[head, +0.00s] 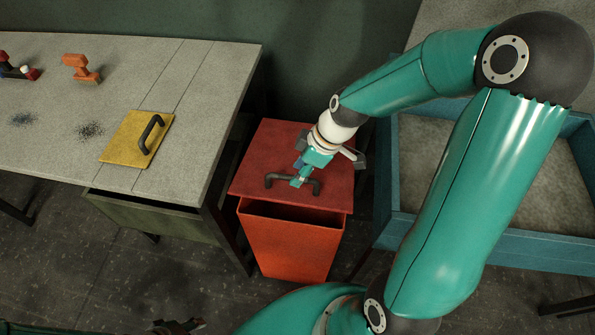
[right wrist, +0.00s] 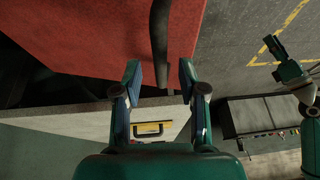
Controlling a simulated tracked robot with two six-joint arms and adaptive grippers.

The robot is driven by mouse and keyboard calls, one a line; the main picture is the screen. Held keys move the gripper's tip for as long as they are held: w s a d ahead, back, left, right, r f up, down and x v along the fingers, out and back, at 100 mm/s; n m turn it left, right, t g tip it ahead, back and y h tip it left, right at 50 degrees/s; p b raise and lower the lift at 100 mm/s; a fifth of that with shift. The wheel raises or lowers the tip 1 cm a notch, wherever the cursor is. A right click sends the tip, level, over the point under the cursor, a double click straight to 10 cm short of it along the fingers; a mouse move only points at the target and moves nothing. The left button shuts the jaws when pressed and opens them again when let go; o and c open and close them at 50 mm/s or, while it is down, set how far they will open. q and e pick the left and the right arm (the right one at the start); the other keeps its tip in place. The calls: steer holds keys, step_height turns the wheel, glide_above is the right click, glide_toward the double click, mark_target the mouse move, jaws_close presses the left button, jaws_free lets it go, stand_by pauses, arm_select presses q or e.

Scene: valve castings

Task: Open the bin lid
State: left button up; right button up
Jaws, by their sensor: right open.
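The bin (head: 290,245) is orange-red and stands between the workbench and a blue-walled crate. Its red lid (head: 255,160) carries a dark bar handle (head: 275,181). A dark gap shows between the lid's front edge and the bin's front rim. My right gripper (head: 298,182) is over the lid at the handle. In the right wrist view its open fingers (right wrist: 160,78) stand on either side of the handle (right wrist: 158,40), with space on both sides. My left gripper (head: 180,326) is only partly in the head view at the bottom edge; its jaws are unclear.
The grey workbench (head: 60,120) is left of the bin, bearing a yellow plate (head: 125,145) with a dark handle, an orange object (head: 80,67) and dark specks. The blue-walled crate (head: 500,240) of grey material stands close on the right. Dark floor (head: 170,270) lies in front.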

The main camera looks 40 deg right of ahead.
steer(key=shift+x, duration=0.8)
steer(key=shift+c, duration=0.3)
jaws_close()
